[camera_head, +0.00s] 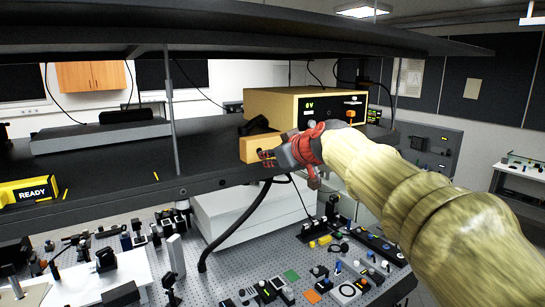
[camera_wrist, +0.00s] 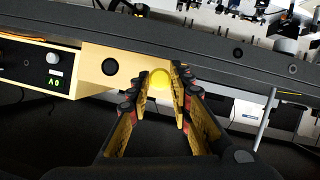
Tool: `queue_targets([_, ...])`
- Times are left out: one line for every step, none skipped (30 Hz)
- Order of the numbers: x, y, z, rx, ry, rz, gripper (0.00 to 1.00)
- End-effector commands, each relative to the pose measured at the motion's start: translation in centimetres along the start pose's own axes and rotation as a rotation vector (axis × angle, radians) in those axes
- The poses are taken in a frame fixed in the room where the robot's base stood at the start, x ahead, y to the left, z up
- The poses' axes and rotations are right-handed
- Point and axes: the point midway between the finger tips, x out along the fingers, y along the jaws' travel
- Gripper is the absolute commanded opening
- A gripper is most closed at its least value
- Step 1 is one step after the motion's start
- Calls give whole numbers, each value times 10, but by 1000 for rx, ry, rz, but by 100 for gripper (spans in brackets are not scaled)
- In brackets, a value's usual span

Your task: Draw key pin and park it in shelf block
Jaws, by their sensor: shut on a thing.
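My gripper (camera_head: 267,157) reaches in from the right to the front of a tan shelf block (camera_head: 250,148) on the dark shelf. In the wrist view its two fingers (camera_wrist: 162,82) are shut on a round yellow key pin (camera_wrist: 160,77). The pin's head shows between the fingertips, in front of the right part of the block (camera_wrist: 92,78). One dark round hole (camera_wrist: 110,67) shows in the block, to the left of the pin. The pin's shaft is hidden, and I cannot tell whether it is in the block. The fingers hide the pin in the head view.
A tan power unit (camera_head: 289,103) with a green "0 V" display stands behind the block. A yellow "READY" box (camera_head: 29,190) sits at the shelf's left end. An upper shelf (camera_head: 230,38) hangs above. An optics bench (camera_head: 225,285) crowded with parts lies below. The shelf's middle is mostly clear.

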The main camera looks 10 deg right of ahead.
Motion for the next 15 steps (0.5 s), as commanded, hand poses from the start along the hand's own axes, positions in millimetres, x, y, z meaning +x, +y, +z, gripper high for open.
queue_targets([0,0,0,0,0,0,0])
queue_targets([0,0,0,0,0,0,0])
queue_targets([0,0,0,0,0,0,0])
queue_targets([0,0,0,0,0,0,0])
queue_targets([0,0,0,0,0,0,0])
queue_targets([0,0,0,0,0,0,0])
queue_targets([0,0,0,0,0,0,0])
queue_targets([0,0,0,0,0,0,0])
queue_targets([1,0,0,0,0,0,0])
queue_targets([1,0,0,0,0,0,0])
queue_targets([1,0,0,0,0,0,0])
queue_targets([2,0,-1,0,0,0,0])
queue_targets([3,0,-1,0,0,0,0])
queue_targets([3,0,-1,0,0,0,0])
queue_targets([4,0,-2,0,-1,0,0])
